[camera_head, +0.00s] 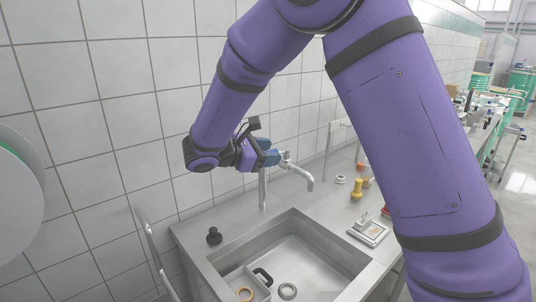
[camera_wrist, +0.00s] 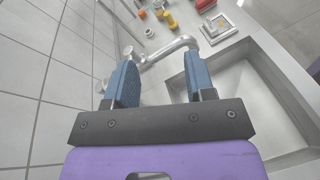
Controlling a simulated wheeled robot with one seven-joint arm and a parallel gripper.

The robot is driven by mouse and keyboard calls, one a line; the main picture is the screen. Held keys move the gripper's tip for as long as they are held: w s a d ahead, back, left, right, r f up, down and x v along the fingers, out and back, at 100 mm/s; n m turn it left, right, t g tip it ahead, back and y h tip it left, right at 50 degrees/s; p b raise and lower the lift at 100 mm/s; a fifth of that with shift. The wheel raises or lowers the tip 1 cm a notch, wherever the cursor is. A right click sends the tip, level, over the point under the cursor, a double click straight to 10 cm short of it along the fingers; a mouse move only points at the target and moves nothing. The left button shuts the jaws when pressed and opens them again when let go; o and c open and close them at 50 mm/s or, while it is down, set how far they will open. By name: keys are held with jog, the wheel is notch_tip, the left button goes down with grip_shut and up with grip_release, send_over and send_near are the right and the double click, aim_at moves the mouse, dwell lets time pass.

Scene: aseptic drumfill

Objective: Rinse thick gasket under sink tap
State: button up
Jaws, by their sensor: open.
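The metal tap (camera_head: 301,174) rises behind the sink basin (camera_head: 318,232), its spout bending down to the right. My gripper (camera_head: 272,156) is at the top of the tap, its blue fingers spread. In the wrist view my gripper (camera_wrist: 160,82) is open and empty, and the tap (camera_wrist: 172,48) lies just beyond the fingertips; I cannot tell whether they touch. A grey ring (camera_head: 280,291) lies on the basin floor. An orange ring (camera_head: 245,289) lies in a small tray in the basin's left part. I cannot tell which is the thick gasket. No water is visible.
Right of the sink are a square metal piece (camera_head: 368,232), a yellow fitting (camera_head: 357,189) and a white ring (camera_head: 340,179). A tiled wall (camera_head: 125,110) is close behind and left.

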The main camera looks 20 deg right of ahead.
jog(key=w+a+f+n+t+h, duration=0.2)
jog(key=w+a+f+n+t, duration=0.25)
jog(key=a, duration=0.25)
jog(key=shift+m+g, duration=0.45)
jog(key=x, duration=1)
jog(key=shift+s+d+f, duration=0.1)
jog(key=shift+d+f, duration=0.1)
jog(key=shift+d, duration=0.3)
jog(key=shift+c, duration=0.3)
grip_shut()
